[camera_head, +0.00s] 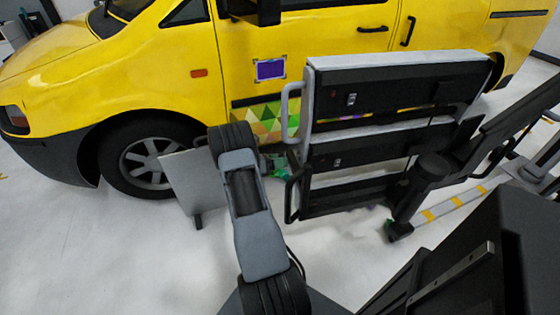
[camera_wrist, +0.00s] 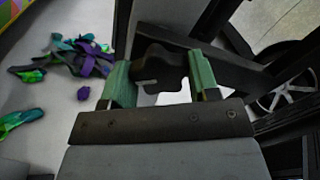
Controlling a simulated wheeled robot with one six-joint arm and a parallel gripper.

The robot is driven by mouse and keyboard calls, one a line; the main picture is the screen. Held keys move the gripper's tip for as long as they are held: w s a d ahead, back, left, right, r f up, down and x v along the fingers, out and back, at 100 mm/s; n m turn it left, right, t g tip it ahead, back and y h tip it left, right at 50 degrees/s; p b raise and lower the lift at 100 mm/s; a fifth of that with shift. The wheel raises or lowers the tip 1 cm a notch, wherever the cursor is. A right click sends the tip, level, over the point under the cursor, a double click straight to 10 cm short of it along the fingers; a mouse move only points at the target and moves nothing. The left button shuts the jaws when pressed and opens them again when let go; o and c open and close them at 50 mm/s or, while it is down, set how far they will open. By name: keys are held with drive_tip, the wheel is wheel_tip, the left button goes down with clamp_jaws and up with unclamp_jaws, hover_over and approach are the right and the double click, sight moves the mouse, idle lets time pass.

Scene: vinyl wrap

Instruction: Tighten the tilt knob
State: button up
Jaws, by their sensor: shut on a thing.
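The tilt knob (camera_wrist: 160,72), black and lobed with a light mark on its face, shows in the middle of the wrist view. My gripper (camera_wrist: 158,60) has its two green fingers on either side of the knob and is shut on it. The knob sits against a dark bar (camera_wrist: 225,68) that runs down to the right. In the head view my arm covers most of the gripper, and only a bit of green shows beside the cart. I cannot make out the knob there.
A black tool cart (camera_head: 400,90) with drawers stands right of my arm. A yellow van (camera_head: 180,45) with a purple patch (camera_head: 270,69) is behind. A grey panel (camera_head: 188,183) stands by its front wheel. Green and purple scraps (camera_wrist: 85,58) litter the floor.

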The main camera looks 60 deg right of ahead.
drive_tip(key=shift+m, duration=0.3)
drive_tip(key=shift+c, duration=0.4)
drive_tip(key=m+b, duration=0.5)
drive_tip(key=m, duration=0.2)
drive_tip(key=m+b, duration=0.5)
drive_tip(key=m, duration=0.2)
drive_tip(key=m+b, duration=0.5)
drive_tip(key=m, duration=0.2)
drive_tip(key=shift+f, duration=0.25)
drive_tip(key=shift+r+m+b, duration=0.15)
drive_tip(key=shift+m+b, duration=0.9)
drive_tip(key=shift+m, duration=0.05)
drive_tip(key=o, duration=0.9)
drive_tip(key=shift+r, duration=0.1)
